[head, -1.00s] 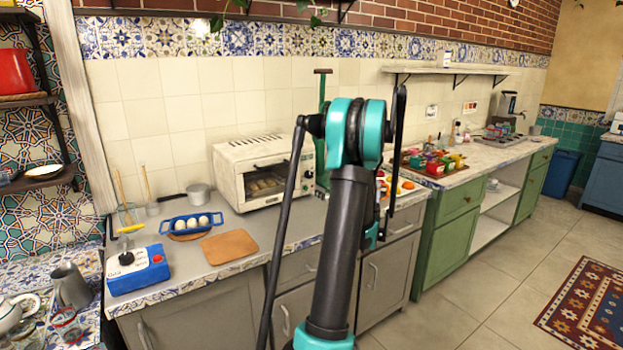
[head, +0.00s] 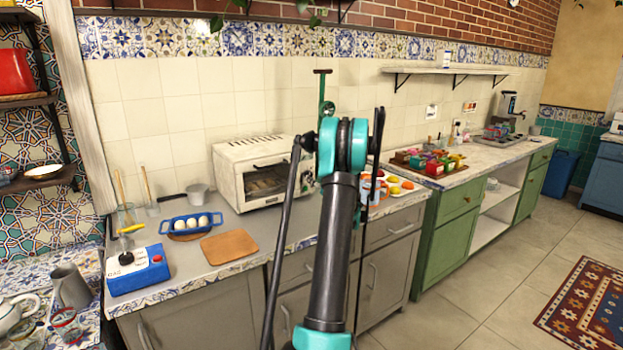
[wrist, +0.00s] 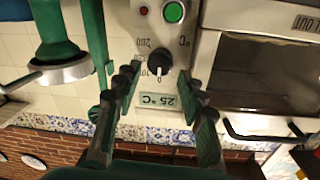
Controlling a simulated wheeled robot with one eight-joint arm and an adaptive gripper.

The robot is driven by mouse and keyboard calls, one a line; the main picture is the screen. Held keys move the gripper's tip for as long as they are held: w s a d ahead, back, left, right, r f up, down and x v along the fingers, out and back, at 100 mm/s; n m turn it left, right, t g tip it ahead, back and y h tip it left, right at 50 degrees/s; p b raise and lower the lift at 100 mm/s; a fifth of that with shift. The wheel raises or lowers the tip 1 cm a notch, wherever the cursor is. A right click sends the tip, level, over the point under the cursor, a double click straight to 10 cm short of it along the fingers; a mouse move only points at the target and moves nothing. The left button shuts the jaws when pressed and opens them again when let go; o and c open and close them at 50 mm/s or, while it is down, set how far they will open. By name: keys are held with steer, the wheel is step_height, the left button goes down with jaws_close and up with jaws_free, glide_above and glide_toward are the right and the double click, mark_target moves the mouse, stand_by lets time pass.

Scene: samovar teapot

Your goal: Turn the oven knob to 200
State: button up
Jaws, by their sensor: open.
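The white oven (head: 232,178) stands on the grey counter, its control panel partly behind my arm in the head view. In the wrist view, the black oven knob (wrist: 160,62) sits on the panel (wrist: 147,18), with a marking that looks like 200 near it. A display (wrist: 165,103) reads 25 °C, upside down in this view. My gripper (wrist: 158,78) is open, with one finger on each side of the knob in the picture. I see no clear contact between fingers and knob. In the head view my gripper is mostly hidden behind my arm.
A green stand with a metal ring (wrist: 60,72) is close to my gripper in the wrist view. The oven door handle (wrist: 262,132) is on the other side. A blue egg tray (head: 180,226), cutting board (head: 229,246) and blue box (head: 137,279) lie left on the counter.

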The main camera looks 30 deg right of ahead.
steer(key=shift+w, duration=1.95)
steer(key=shift+c, duration=0.2)
steer(key=c, duration=0.8)
steer(key=shift+c, duration=0.2)
